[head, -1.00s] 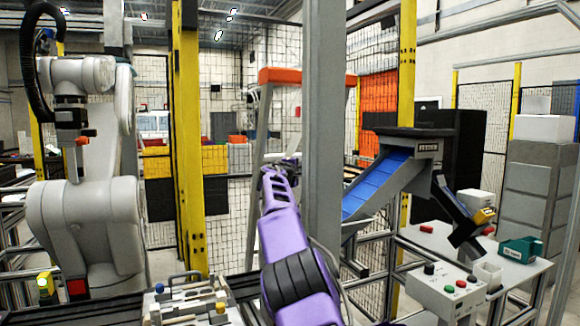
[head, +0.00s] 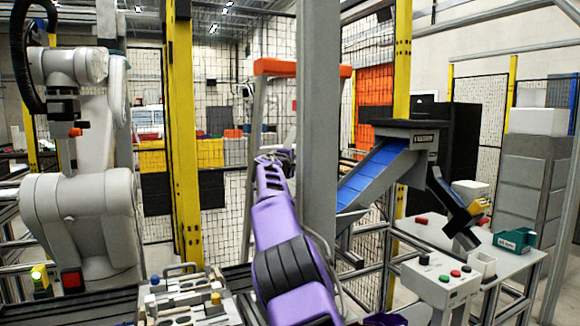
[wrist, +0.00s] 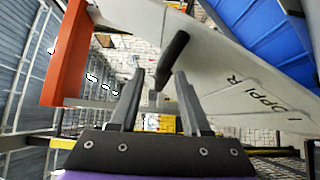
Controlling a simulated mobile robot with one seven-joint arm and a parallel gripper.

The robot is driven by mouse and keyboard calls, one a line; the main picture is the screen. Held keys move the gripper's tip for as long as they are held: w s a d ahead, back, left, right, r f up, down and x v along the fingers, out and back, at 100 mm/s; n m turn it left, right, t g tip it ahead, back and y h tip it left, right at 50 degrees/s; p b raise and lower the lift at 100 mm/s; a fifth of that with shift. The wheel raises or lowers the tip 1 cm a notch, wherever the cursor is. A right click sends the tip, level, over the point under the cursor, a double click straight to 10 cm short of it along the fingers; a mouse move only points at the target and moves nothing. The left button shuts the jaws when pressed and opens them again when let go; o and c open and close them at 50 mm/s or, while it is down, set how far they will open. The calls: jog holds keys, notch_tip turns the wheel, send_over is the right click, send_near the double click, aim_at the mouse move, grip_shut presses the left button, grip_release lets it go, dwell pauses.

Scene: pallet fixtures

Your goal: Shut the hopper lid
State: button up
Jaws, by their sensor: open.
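The grey hopper (head: 418,165) stands right of the upright post in the head view, with a dark flat top (head: 388,127) and a blue sloping chute (head: 372,178). I cannot tell from here how far its lid is open. In the wrist view a pale panel (wrist: 235,82) with hopper lettering, turned around, crosses the upper right. A black bar handle (wrist: 173,58) projects from it. My gripper (wrist: 160,72) is open, and the handle's lower end shows between the fingertips. I cannot tell whether they touch it. In the head view my gripper's fingers are not clear.
A thick grey post (head: 319,120) stands close right of my purple arm. A button box (head: 441,283) and a table (head: 515,262) with a green bin (head: 514,240) are at right. A white robot arm (head: 80,220) stands left. An orange-topped ladder (head: 275,67) is behind.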

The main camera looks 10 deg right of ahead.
jog(key=b+v, duration=0.6)
jog(key=v, duration=0.5)
jog(key=shift+d, duration=0.1)
